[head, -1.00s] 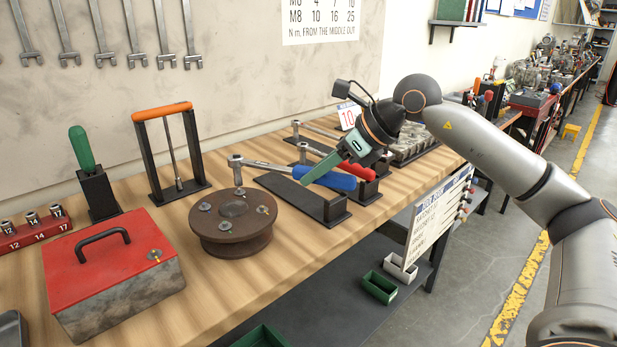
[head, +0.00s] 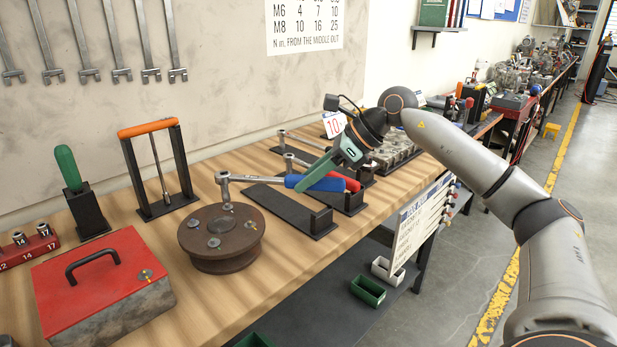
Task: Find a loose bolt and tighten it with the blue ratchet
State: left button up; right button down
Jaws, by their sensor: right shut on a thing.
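My right gripper (head: 343,158) is shut on the blue ratchet (head: 317,183) by its handle. The ratchet lies nearly level, its metal head at the left end over a round brown hub (head: 222,262) on the bench. A socket points down from the head to the back part of the hub's top and seems to meet a bolt there, which it hides. Other bolt heads show on the hub at left (head: 193,222), front (head: 214,242) and right (head: 250,226). I cannot tell by sight which bolt is loose. My left gripper is out of view.
A red-lidded box (head: 105,270) stands left of the hub. An orange-handled tool hangs in a black stand (head: 157,210) behind it. A red-handled ratchet (head: 350,183) rests on a black rack (head: 318,226) just under and behind the blue handle. Bare wood lies in front of the hub.

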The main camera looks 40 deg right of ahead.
jog(key=shift+f+b, duration=0.75)
dwell(0.6)
dwell(0.3)
